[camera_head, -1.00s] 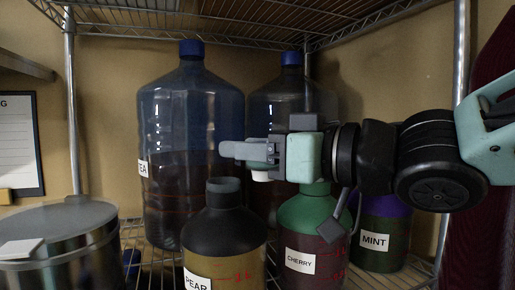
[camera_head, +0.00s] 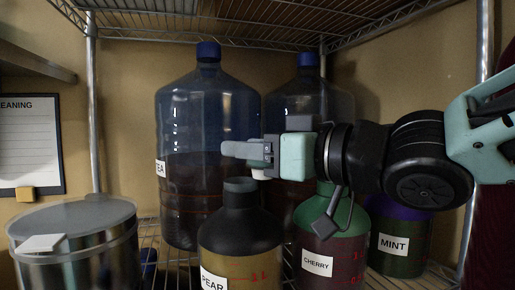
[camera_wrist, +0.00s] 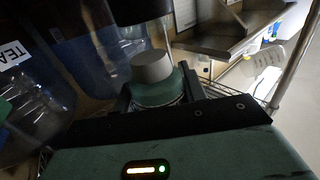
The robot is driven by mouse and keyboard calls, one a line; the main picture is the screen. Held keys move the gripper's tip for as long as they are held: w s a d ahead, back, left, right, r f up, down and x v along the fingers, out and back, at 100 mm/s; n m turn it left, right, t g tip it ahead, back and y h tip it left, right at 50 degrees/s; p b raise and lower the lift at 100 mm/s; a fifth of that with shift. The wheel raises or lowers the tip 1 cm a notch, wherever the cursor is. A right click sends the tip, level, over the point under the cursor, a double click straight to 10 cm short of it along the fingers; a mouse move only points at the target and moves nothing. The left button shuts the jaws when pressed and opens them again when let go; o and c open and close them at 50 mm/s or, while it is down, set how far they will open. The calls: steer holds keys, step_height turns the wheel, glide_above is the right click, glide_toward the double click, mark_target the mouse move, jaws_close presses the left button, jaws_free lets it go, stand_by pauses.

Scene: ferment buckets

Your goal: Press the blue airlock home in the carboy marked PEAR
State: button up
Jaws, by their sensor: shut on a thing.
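The PEAR carboy (camera_head: 240,228) has an amber body, black shoulders and an open grey-black neck; its label is partly cut off at the bottom of the head view. My gripper (camera_head: 245,150) is sideways, above and slightly right of that neck. In the wrist view my gripper (camera_wrist: 158,98) is shut on a teal piece with a grey round cap (camera_wrist: 152,67), seemingly the airlock; its blue colour is not clear. A white lower end (camera_head: 262,174) shows under the fingers in the head view, apart from the neck.
A large TEA carboy (camera_head: 205,150) and another blue-capped carboy (camera_head: 308,100) stand behind. CHERRY (camera_head: 318,245) and MINT (camera_head: 395,245) carboys stand to the right. A lidded metal pot (camera_head: 75,255) stands left. A wire shelf (camera_head: 200,20) is overhead.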

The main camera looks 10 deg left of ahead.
steer(key=shift+x, duration=1.65)
steer(key=shift+w+a+f+b, duration=0.1)
steer(key=shift+a+f+b, duration=0.15)
steer(key=shift+a+b, duration=0.1)
steer(key=shift+f, duration=0.15)
stand_by(0.8)
steer(key=shift+f+b, duration=0.35)
steer(key=shift+f, duration=0.05)
steer(key=shift+f, duration=0.8)
stand_by(2.3)
steer(key=shift+r, duration=0.15)
stand_by(0.6)
steer(key=o, duration=1.1)
steer(key=shift+r, duration=0.15)
steer(key=shift+r, duration=0.1)
